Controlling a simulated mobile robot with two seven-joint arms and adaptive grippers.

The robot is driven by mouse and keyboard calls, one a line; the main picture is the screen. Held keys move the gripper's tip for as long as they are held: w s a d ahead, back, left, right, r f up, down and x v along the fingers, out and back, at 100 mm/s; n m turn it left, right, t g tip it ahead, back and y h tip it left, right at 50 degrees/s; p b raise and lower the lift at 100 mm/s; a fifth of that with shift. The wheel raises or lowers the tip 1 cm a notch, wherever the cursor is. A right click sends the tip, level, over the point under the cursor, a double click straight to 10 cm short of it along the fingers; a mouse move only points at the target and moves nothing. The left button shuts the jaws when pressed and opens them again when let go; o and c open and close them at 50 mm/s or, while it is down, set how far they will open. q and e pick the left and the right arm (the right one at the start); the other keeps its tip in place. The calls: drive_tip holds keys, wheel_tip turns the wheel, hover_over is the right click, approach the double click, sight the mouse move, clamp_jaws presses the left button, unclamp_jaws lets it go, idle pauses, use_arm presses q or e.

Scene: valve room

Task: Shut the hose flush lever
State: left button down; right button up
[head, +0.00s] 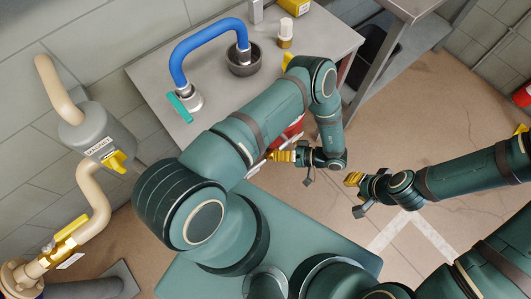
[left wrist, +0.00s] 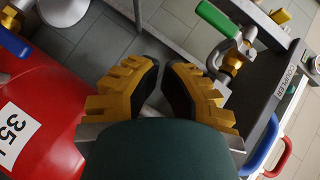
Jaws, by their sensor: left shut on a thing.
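A teal lever (head: 180,108) sits on the metal fitting at the near end of a blue hose (head: 205,36) on the grey table. My left gripper (head: 272,156) is low in front of the table, apart from that lever, beside red and white parts partly hidden by my arm. In the left wrist view its yellow fingers (left wrist: 165,75) are close together with a narrow gap; what they hold is hidden. A green lever (left wrist: 216,18) on a metal valve is just beyond the right finger. My right gripper (head: 354,180) is over the floor; its finger gap is unclear.
A grey vessel (head: 95,130) with yellow-handled pipework stands at left. A red tank (left wrist: 40,120) fills the left of the wrist view. Tiled floor (head: 440,240) is open at right.

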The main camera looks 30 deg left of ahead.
use_arm(q)
drive_tip(key=shift+w+d, duration=0.3)
drive_tip(key=shift+d, duration=0.25)
drive_tip(key=shift+w+d, duration=0.25)
drive_tip(key=shift+d, duration=0.3)
drive_tip(key=shift+w+a, duration=0.1)
drive_tip(key=w+a+r+m+t+h, duration=0.2)
drive_tip(key=w+r+t+h, duration=0.1)
drive_tip(key=w+t+h, duration=0.65)
drive_tip(key=s+d+r+m+g+h, duration=0.3)
drive_tip(key=s+r+h, duration=0.4)
drive_tip(key=s, duration=0.5)
wheel_tip(320, 180, up, 2)
drive_tip(key=d+m, duration=0.1)
drive_tip(key=d, duration=0.1)
drive_tip(key=shift+d+r+m, duration=0.2)
drive_tip(key=shift+d+m, duration=0.15)
drive_tip(key=shift+m, duration=0.05)
drive_tip(key=shift+r+h, duration=0.15)
drive_tip(key=shift+h, duration=0.1)
